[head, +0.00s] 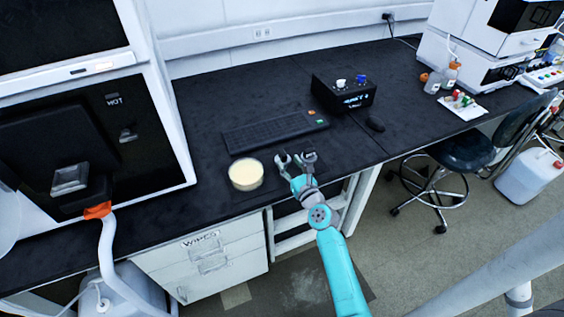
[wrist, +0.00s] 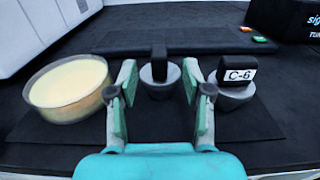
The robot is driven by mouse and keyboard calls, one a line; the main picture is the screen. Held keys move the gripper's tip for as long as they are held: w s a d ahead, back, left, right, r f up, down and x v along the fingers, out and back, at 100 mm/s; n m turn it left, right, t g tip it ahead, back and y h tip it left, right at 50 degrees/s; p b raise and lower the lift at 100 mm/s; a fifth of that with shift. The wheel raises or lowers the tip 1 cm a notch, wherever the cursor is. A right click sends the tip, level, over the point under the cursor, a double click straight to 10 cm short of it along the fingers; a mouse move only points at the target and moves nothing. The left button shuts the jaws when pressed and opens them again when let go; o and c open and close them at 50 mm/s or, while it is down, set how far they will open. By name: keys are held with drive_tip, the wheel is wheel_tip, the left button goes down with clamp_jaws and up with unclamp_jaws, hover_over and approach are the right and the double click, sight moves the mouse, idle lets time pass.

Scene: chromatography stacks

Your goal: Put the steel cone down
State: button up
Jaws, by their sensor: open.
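In the wrist view my gripper (wrist: 158,84) is open, one finger on each side. A grey steel cone-like piece (wrist: 160,91) with a black upright block on top stands between and just beyond the fingertips, on a dark mat (wrist: 250,124). A gap shows at each side of it, so it does not look gripped. A second grey piece (wrist: 232,98) with a black top labelled C-6 stands to the right, outside the right finger. In the head view my gripper (head: 297,161) is low over the bench near its front edge; I cannot make out the steel pieces clearly there.
A round dish of pale yellow material (head: 246,174) stands left of my gripper; it also shows in the wrist view (wrist: 68,88). A tall instrument (head: 150,120) bounds the left.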

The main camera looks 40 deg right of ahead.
sight(285, 158)
drive_tip(key=shift+x, duration=2.65)
drive_tip(key=shift+f, duration=0.1)
clamp_jaws()
